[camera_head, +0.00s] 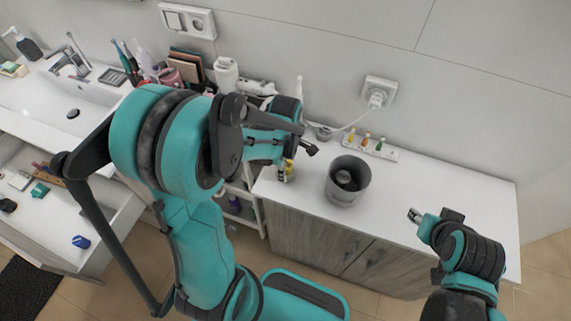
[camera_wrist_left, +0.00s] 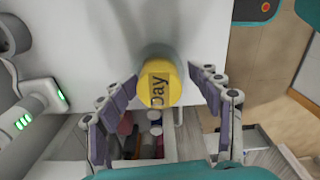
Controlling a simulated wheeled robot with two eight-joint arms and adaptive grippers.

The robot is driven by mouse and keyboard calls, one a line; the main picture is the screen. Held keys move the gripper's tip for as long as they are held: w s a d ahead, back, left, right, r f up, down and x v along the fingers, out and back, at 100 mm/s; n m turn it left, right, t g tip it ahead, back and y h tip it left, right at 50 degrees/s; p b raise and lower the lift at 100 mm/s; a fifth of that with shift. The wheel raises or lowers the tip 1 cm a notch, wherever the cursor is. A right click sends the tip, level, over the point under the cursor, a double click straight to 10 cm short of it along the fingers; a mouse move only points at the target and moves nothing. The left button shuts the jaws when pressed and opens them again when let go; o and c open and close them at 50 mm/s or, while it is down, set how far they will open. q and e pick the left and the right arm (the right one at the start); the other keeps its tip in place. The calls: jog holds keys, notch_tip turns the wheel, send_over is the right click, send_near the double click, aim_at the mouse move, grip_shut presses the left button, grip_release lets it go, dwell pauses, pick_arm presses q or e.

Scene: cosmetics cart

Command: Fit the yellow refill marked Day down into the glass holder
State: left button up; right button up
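The yellow refill (camera_wrist_left: 160,83) shows its round end with the word Day in the left wrist view. It stands between the spread fingers of my left gripper (camera_wrist_left: 163,78), with small gaps at both sides. In the head view the yellow refill (camera_head: 289,166) is at the counter's left, partly hidden by my left arm. A dark grey, open-topped round vessel (camera_head: 346,187) stands to its right with a dark round piece inside; I cannot tell for certain that it is the glass holder. My right gripper (camera_head: 414,215) is over the counter's right part, its fingers too small to read.
A white rack (camera_head: 388,153) with several small coloured items lies behind the vessel, near a wall socket (camera_head: 380,91) with a plugged cable. Toiletries crowd the back left. An open drawer (camera_head: 102,248) stands out below the sink. The counter (camera_head: 460,190) is clear at the right.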

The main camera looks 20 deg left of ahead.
pick_arm(q)
jog(key=shift+w+f, duration=0.1)
jog(key=shift+w, duration=0.1)
jog(key=shift+s, duration=0.15)
jog(key=shift+r, duration=0.2)
jog(key=shift+r+p, duration=0.3)
jog(key=shift+p, duration=0.15)
notch_tip(320, 180, up, 11)
jog(key=p, duration=0.4)
jog(key=s+d+r+m+t, duration=0.1)
jog(key=s+r+m+t, duration=0.2)
jog(key=m, duration=0.7)
jog(key=s+d+r+m+t, duration=0.2)
jog(key=s+r+m+t, duration=0.1)
jog(key=m, duration=0.7)
jog(key=shift+s+r+t, duration=0.4)
jog(key=shift+s+t, duration=0.2)
jog(key=shift+s, duration=0.3)
